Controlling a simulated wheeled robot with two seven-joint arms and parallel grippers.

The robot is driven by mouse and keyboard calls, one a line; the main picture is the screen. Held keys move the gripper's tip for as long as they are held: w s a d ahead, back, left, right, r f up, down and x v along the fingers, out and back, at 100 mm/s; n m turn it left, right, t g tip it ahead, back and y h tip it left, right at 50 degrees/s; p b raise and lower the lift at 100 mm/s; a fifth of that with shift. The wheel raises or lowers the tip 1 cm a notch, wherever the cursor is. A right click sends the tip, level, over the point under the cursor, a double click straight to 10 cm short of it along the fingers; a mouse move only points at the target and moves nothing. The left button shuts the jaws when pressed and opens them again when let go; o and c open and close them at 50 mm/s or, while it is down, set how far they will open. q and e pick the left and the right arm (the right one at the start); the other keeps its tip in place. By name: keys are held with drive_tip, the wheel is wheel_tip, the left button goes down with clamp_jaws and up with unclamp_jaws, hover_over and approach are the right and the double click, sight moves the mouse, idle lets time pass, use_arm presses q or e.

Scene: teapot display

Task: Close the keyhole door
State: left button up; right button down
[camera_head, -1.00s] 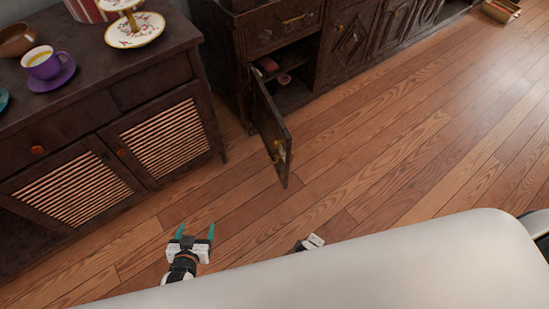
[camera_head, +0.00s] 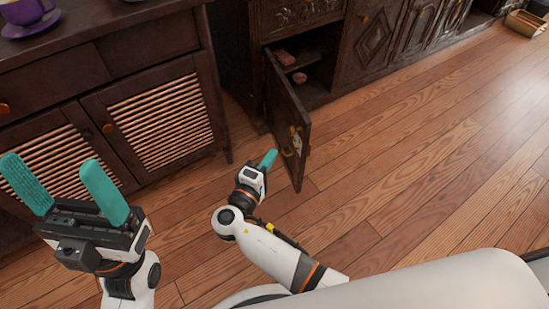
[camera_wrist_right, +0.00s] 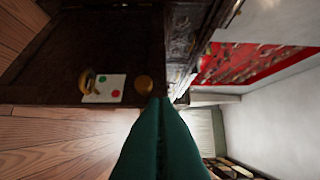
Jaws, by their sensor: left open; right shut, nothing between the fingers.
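The keyhole door (camera_head: 284,105) is a dark wooden cabinet door, standing open and swung out from its cabinet (camera_head: 308,38). A brass fitting and a white plate (camera_head: 295,138) show near its free edge. My right gripper (camera_head: 268,158) is shut and empty beside the door's free end; contact cannot be told. My left gripper (camera_head: 62,178) is open and empty, well left of the door.
A slatted dark sideboard (camera_head: 170,125) stands at the left, with a purple cup (camera_head: 28,12) on top. Small objects (camera_head: 292,66) sit inside the open cabinet. The wooden floor (camera_head: 410,170) right of the door is clear. A box (camera_head: 525,22) lies far right.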

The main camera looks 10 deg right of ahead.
sight(303, 124)
drive_tip(key=shift+w+d+b, duration=0.45)
drive_tip(key=shift+w+d, duration=0.6)
drive_tip(key=shift+d, duration=0.45)
drive_tip(key=shift+w+d+b, duration=0.5)
drive_tip(key=shift+w+d, duration=0.55)
drive_tip(key=shift+d, duration=0.45)
drive_tip(key=shift+w+d+b, duration=0.45)
drive_tip(key=shift+w+d, duration=0.6)
drive_tip(key=shift+d, duration=0.45)
